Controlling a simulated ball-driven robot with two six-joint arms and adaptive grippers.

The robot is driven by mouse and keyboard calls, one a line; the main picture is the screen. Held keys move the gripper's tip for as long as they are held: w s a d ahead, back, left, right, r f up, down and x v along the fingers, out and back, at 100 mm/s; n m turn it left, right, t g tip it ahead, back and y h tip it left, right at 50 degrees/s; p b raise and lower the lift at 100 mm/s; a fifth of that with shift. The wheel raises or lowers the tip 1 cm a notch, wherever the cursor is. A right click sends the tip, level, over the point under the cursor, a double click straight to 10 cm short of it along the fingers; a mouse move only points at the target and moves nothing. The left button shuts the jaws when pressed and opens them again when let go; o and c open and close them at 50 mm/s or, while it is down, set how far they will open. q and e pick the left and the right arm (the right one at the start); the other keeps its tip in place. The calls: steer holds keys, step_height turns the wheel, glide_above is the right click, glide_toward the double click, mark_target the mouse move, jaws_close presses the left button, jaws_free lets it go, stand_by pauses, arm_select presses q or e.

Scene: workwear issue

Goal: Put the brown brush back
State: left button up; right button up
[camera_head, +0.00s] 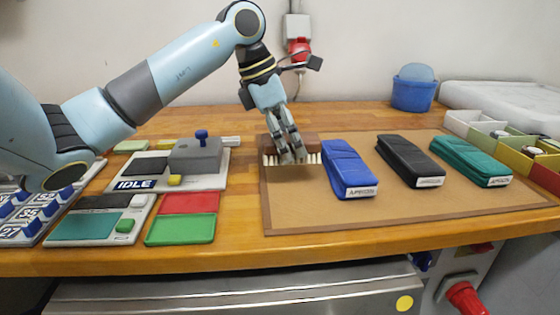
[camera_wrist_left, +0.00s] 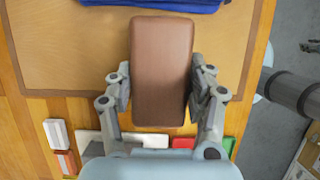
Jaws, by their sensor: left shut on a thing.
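The brown brush (camera_head: 308,146) has a brown block back and pale bristles that face down. It is at the left end of the tan mat (camera_head: 290,205), beside the blue folded garment (camera_head: 349,167). My left gripper (camera_head: 291,155) is shut on the brush from above. In the left wrist view the brush (camera_wrist_left: 163,70) lies between the two fingers (camera_wrist_left: 160,92), gripped by its long sides. Whether the bristles touch the mat I cannot tell. My right gripper is not in view.
Black (camera_head: 410,161) and green (camera_head: 470,161) folded garments lie to the right on the mat. Red (camera_head: 188,203) and green (camera_head: 181,230) trays and a device marked IDLE (camera_head: 165,182) stand at left. A blue bucket (camera_head: 413,94) and several bins (camera_head: 510,148) are at the right. The mat's front is clear.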

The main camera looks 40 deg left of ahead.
mark_target(281, 181)
arm_select(q)
steer(key=shift+s+a+f, duration=0.4)
steer(key=shift+s, duration=0.2)
steer(key=shift+f, duration=0.3)
step_height(281, 181, down, 4)
steer(key=shift+r+p, duration=0.2)
steer(key=shift+p, duration=0.1)
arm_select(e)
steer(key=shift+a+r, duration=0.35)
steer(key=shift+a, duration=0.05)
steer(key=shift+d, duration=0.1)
arm_select(q)
steer(key=shift+f, duration=0.1)
steer(key=o, duration=1.2)
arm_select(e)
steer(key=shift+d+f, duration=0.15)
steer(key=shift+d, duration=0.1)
